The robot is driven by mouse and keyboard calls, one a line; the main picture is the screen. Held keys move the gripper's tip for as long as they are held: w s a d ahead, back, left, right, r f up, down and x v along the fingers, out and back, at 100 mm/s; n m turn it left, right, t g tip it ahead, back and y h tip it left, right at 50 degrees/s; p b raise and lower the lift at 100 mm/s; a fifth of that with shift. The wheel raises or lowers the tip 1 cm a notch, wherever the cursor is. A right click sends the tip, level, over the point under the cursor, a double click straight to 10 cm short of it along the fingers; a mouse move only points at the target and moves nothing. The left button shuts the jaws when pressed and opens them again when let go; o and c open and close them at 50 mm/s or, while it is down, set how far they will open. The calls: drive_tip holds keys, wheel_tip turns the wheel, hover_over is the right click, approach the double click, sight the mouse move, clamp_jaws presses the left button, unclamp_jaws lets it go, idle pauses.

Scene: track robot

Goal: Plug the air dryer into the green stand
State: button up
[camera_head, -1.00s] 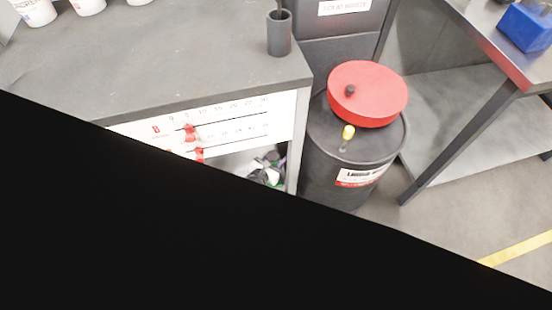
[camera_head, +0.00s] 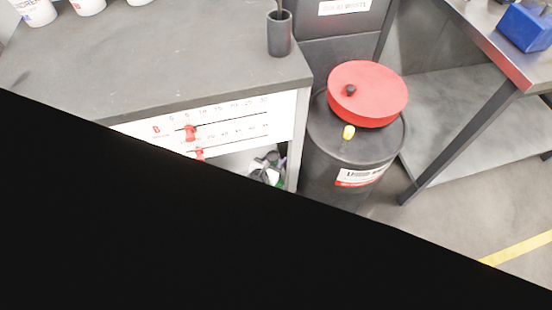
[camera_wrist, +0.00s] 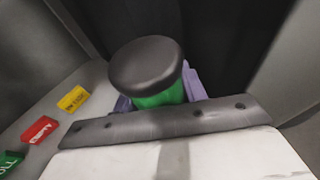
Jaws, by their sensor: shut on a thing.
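In the wrist view, a cylinder with a rounded black cap and a green body (camera_wrist: 160,97) fills the middle; I take it to be the air dryer. My gripper (camera_wrist: 158,101) shows as purple parts on both sides of the green body, shut on it. The lower end of the cylinder is hidden behind a dark bolted bar. In the head view, my gripper (camera_head: 267,170) is a small cluster of black, white, green and purple below the workbench top, partly hidden. I cannot make out the green stand in either view.
In the wrist view, yellow (camera_wrist: 73,98), red (camera_wrist: 39,130) and green (camera_wrist: 10,163) labels lie on a grey surface at left. In the head view, a black drum (camera_head: 340,185) with a red lid (camera_head: 372,92) stands right of the workbench (camera_head: 170,55). A black area covers the lower left.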

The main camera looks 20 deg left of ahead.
drive_tip(key=shift+f+b, duration=0.8)
drive_tip(key=shift+f, duration=0.05)
drive_tip(key=o, duration=1.3)
drive_tip(key=shift+s+r, duration=0.1)
drive_tip(key=shift+s, duration=0.05)
